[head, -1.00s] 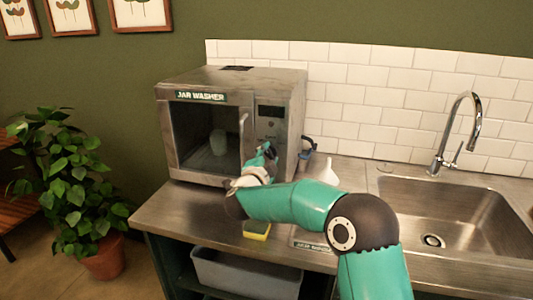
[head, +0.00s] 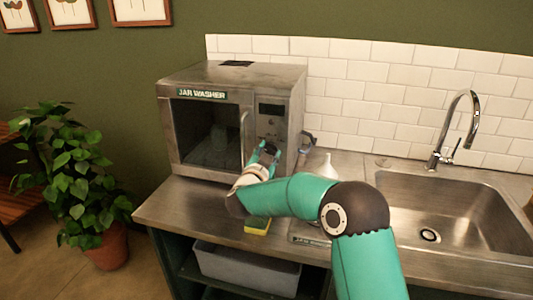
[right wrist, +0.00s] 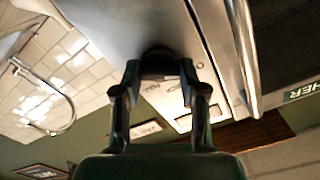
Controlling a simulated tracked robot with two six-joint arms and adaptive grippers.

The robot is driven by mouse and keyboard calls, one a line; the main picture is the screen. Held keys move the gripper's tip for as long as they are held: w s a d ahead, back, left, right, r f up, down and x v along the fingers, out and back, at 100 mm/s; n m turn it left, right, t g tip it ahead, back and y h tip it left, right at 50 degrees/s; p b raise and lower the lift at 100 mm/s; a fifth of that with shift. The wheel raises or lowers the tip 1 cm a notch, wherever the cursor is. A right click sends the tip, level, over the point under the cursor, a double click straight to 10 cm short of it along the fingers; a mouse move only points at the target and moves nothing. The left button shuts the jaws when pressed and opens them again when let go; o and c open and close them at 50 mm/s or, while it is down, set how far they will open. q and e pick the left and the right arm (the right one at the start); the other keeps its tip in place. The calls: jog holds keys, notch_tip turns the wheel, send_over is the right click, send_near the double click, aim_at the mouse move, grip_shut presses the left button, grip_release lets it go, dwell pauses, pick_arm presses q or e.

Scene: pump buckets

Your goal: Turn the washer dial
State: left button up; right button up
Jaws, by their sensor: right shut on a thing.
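The jar washer (head: 235,75) is a steel box on the counter with a dark glass door and a control panel on its right side. My right gripper (head: 268,148) is at the lower part of that panel. In the right wrist view my right gripper (right wrist: 160,70) is shut with one finger on each side of the dark round dial (right wrist: 160,58). In the head view the gripper hides the dial. My left gripper is not in view.
The washer's vertical door handle (head: 243,135) stands just left of my right gripper. A yellow sponge (head: 257,226) lies on the counter below my right arm. A white funnel-like thing (head: 326,168) stands to the right, before the sink (head: 450,215).

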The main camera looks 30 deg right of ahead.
jog(key=shift+d, duration=0.1)
jog(key=o, duration=0.8)
jog(key=shift+f, duration=0.1)
jog(key=o, duration=0.3)
jog(key=shift+w+f, duration=0.1)
jog(key=shift+o, duration=0.2)
jog(key=v, duration=1.2)
